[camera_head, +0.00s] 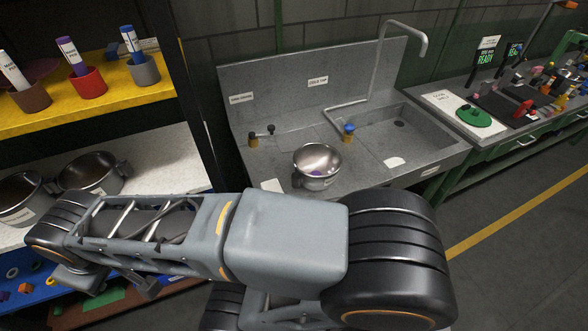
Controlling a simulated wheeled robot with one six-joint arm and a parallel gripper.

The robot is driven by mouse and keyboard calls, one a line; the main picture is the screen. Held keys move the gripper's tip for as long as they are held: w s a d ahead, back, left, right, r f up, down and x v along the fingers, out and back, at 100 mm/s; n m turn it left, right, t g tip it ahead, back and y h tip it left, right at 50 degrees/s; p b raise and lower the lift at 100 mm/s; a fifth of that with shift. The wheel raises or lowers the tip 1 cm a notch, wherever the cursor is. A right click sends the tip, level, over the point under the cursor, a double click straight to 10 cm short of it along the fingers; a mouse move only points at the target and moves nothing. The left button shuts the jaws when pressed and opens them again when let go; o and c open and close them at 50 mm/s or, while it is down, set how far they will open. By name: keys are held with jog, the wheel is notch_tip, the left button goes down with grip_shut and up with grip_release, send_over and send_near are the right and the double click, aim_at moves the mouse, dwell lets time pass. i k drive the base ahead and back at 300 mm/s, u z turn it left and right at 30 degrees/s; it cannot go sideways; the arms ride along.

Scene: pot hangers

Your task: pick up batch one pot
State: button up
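A shiny metal pot (318,165) stands upright on the grey sink counter, with a small purple mark on its front. Two more metal pots stand on the white shelf at the left: one (92,174) farther in, and one (20,197) at the picture's left edge, with a pale label on its front. The labels are too small to read, so I cannot tell which pot is batch one. My arm crosses the lower picture in front of the shelf and counter. My gripper cannot be made out.
The sink unit (300,75) has a basin at its right and a tall tap (408,38). A dark post (185,90) stands between shelves and sink. Floor is open at the lower right.

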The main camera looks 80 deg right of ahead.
aim_at(317, 165)
jog(key=u, duration=0.95)
jog(key=i, duration=0.75)
jog(key=z, duration=4.65)
jog(key=i, duration=0.45)
jog(key=u, duration=0.8)
